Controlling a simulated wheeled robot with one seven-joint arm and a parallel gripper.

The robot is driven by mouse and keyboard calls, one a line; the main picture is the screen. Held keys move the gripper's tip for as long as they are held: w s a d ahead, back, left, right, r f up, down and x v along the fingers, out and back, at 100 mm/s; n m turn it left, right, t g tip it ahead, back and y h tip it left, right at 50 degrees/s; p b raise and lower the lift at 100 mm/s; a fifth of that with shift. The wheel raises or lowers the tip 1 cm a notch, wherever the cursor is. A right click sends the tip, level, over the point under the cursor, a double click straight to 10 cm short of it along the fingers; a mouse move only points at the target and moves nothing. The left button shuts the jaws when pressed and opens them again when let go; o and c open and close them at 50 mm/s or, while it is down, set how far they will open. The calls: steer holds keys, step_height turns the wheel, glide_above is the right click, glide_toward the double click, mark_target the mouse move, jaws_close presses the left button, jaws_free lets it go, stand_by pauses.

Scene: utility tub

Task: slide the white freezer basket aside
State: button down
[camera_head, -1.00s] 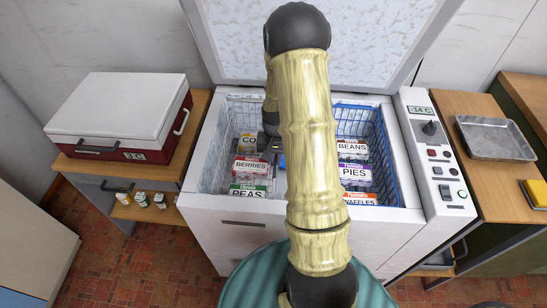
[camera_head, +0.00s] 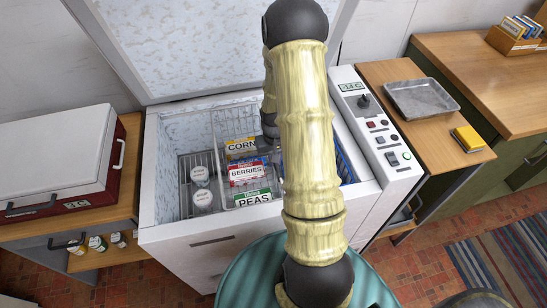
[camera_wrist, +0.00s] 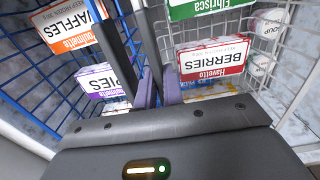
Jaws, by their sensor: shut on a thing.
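The white wire freezer basket (camera_head: 218,160) stands in the open chest freezer, holding corn, berries and peas boxes. In the wrist view, its white wires (camera_wrist: 258,66) are on the right. My gripper (camera_wrist: 157,90) is shut on the basket's rim, on the side facing the blue basket. In the head view, my arm hides the fingers and much of the blue wire basket (camera_head: 346,164). The wrist view shows the blue basket (camera_wrist: 52,97) at left, with waffles and pies boxes, close beside the white one.
Two white soup tubs (camera_head: 201,186) stand on the freezer floor grate, left of the white basket. The freezer lid (camera_head: 210,45) is raised behind. A red and white cooler (camera_head: 55,150) is at left. A metal tray (camera_head: 422,98) and yellow sponge (camera_head: 467,139) lie on the right counter.

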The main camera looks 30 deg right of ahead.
steer(key=shift+d, duration=0.4)
steer(key=c, duration=1.5)
jaws_free()
steer(key=shift+s, duration=0.1)
steer(key=shift+a, duration=0.1)
